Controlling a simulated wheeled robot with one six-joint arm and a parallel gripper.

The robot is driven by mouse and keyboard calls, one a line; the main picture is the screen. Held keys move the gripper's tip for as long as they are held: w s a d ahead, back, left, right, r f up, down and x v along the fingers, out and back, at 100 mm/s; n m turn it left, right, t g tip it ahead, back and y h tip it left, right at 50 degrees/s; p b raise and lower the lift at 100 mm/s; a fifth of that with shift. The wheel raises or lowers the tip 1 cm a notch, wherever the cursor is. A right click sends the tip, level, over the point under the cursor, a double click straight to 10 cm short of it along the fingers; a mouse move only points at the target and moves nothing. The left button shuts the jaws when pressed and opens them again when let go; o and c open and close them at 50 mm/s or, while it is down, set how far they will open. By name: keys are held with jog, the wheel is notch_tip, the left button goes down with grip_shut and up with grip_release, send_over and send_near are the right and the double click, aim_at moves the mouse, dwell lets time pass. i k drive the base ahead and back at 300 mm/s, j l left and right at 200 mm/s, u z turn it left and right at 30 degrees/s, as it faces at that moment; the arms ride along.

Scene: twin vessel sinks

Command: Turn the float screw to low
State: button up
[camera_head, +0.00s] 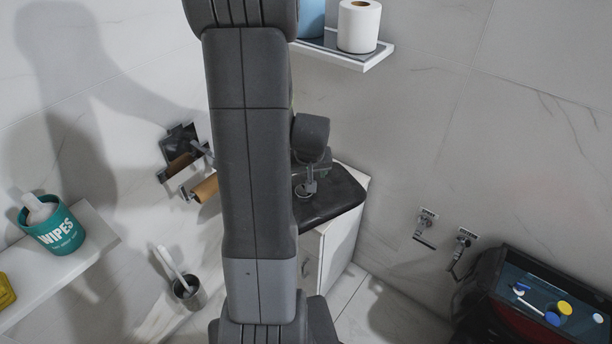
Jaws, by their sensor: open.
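My own dark grey arm stands upright through the middle of the view and hides much behind it. A rounded grey wrist part of mine shows just right of it. Below the wrist, partly hidden by the arm, is what looks like part of my open gripper (311,180), over a dark countertop (335,205). I cannot make out whether it touches anything there. The float screw cannot be identified for sure. An open black box (482,290) at lower right has a blue interior with blue, white and yellow round parts in it.
A dark-topped white cabinet (343,245) stands behind my arm. A shelf (375,58) holds a white paper roll (358,27). At left are a wipes tub (55,232) on a ledge and a brush in a metal cup (189,295). Two small labelled wall fittings (426,230) (461,248) are at right.

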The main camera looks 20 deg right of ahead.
aim_at(520, 287)
jog(key=l+z, duration=0.15)
jog(key=z, duration=0.25)
jog(key=l+z, duration=0.15)
jog(key=z, duration=0.2)
jog(key=i+l+z, duration=0.1)
jog(key=z, duration=0.3)
jog(key=i+l+z, duration=0.1)
jog(key=z, duration=0.25)
